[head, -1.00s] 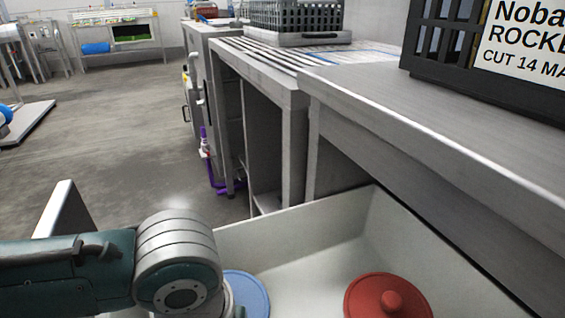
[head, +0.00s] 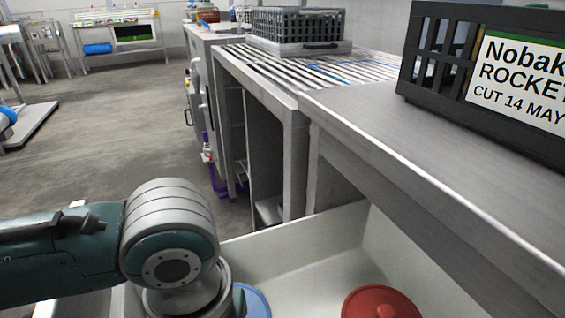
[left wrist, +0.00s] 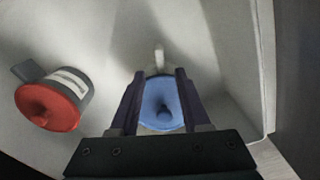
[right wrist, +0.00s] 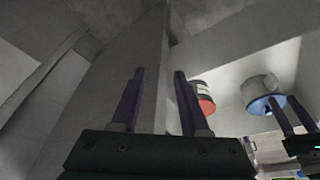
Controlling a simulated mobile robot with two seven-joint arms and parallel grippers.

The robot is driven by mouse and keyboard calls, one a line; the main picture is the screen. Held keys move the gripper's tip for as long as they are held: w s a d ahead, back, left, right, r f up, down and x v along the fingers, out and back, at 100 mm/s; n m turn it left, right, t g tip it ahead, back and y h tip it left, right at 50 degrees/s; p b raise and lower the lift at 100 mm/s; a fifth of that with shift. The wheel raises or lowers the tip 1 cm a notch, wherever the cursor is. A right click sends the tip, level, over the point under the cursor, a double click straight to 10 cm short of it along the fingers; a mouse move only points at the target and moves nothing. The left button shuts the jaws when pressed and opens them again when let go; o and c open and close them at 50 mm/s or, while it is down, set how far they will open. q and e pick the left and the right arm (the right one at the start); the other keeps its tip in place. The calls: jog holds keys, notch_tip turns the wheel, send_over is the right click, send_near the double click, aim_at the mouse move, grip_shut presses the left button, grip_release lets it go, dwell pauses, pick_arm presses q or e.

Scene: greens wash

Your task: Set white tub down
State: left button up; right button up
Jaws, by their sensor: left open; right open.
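A pale, whitish tub (right wrist: 258,90) with a blue lid stands in a large pale basin. In the left wrist view its blue lid (left wrist: 162,103) with a knob lies between the fingers of my left gripper (left wrist: 153,78), which is open. I cannot tell if the fingers touch it. In the head view the lid (head: 254,302) is partly hidden by my left arm. My right gripper (right wrist: 158,75) is open, with a pale wall's edge behind the gap between its fingers. I cannot tell if it touches the wall. The right gripper is not in the head view.
A grey, labelled tub with a red lid (head: 381,303) stands in the basin (head: 315,262) to the right of the blue lid. A steel counter (head: 385,125) runs behind, bearing a dark crate (head: 430,55) with a sign. Another crate (head: 298,24) stands further off. Open floor lies left.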

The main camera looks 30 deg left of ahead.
pick_arm(q)
jog(key=s+d+r+m+t+h+p, duration=0.25)
jog(key=d+r+m, duration=0.2)
jog(key=r, duration=0.45)
jog(key=s+a+r+m+t+y, duration=0.1)
jog(key=s+a+r+m+y, duration=0.1)
jog(key=a, duration=0.4)
jog(key=shift+s+a+r+m, duration=0.35)
jog(key=shift+s+r+m, duration=0.1)
jog(key=shift+s, duration=0.65)
pick_arm(e)
notch_tip(320, 180, up, 3)
jog(key=shift+r, duration=0.1)
